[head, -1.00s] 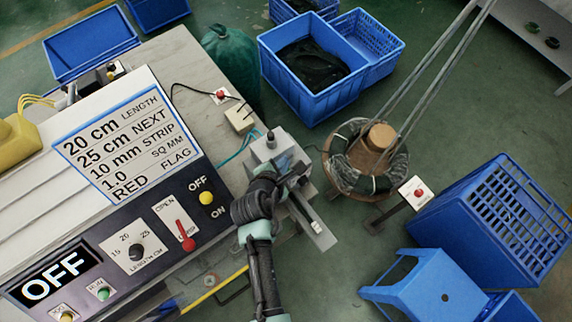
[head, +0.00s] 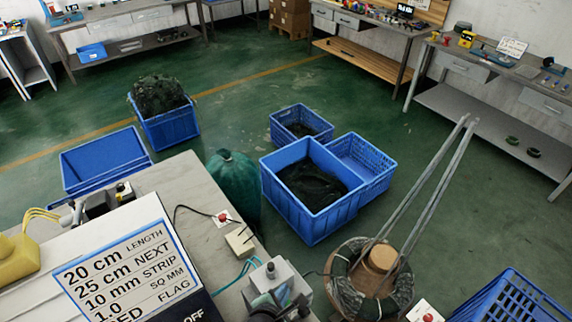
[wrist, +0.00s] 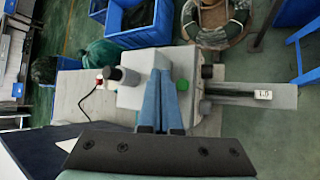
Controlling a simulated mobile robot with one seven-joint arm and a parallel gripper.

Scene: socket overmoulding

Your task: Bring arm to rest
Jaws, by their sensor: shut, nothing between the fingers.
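My gripper (wrist: 160,75) shows in the wrist view as two blue fingers pressed together with nothing between them. It points at the grey block of the machine (wrist: 130,92), whose dark knob stands left of the fingers; I cannot tell whether they touch it. A grey bar marked 1.0 (wrist: 262,95) sticks out to the right. In the head view the grey block (head: 285,275) is at the bottom edge, and my arm is mostly cut off there.
The white sign panel (head: 120,265) and bench top (head: 180,190) lie left. A wire coil on a stand (head: 345,290) is right of the block. Blue crates (head: 310,225) and a green sack (head: 232,180) stand behind. Green floor beyond is open, with workbenches at the back.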

